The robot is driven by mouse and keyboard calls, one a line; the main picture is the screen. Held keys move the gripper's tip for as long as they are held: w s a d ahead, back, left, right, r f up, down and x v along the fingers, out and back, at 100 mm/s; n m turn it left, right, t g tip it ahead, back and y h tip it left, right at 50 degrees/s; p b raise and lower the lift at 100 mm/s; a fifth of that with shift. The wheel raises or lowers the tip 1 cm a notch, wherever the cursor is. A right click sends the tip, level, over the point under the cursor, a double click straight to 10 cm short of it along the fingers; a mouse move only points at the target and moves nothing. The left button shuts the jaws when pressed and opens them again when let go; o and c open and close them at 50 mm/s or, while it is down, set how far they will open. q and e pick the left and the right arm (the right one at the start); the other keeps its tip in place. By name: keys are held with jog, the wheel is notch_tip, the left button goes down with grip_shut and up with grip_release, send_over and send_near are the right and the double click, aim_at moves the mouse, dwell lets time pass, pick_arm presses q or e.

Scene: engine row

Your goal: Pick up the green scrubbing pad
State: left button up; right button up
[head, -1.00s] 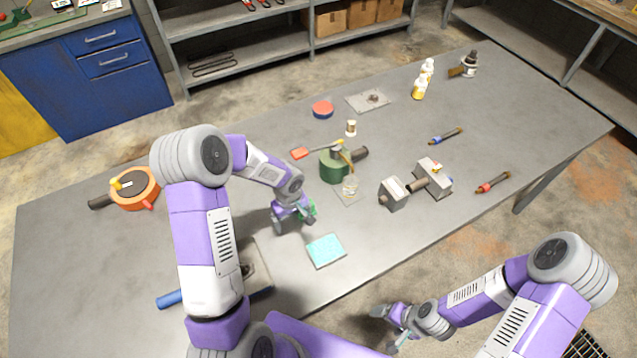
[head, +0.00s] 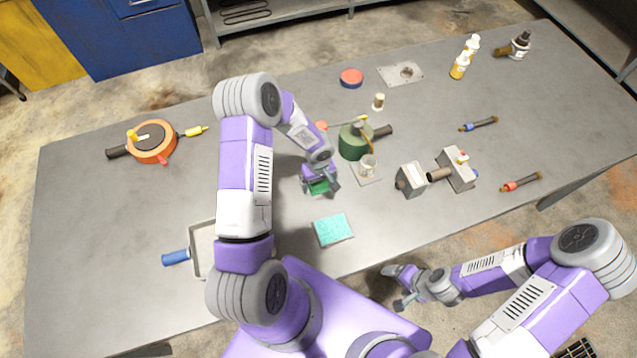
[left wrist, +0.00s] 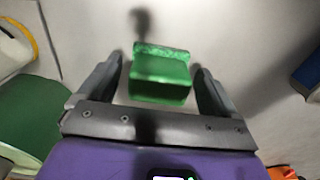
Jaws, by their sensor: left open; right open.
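The green scrubbing pad (head: 320,187) lies on the grey table, mostly covered by my left gripper in the head view. In the left wrist view the green pad (left wrist: 160,75) is a green block with a rough-looking far edge, between the two open fingers. My left gripper (head: 319,188) points down over it, and the left wrist view shows its fingers (left wrist: 158,82) with gaps on both sides of the pad. My right gripper (head: 396,287) is open and empty, off the table's front edge.
A turquoise pad (head: 332,230) lies just in front of my left gripper. A green round device (head: 354,142) and a small jar (head: 368,166) on a plate stand close to its right. An orange round device (head: 152,142) is far left. The table's left middle is clear.

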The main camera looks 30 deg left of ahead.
pick_arm(q)
jog(key=c, duration=1.1)
notch_tip(320, 180, up, 10)
jog(key=shift+r, duration=0.1)
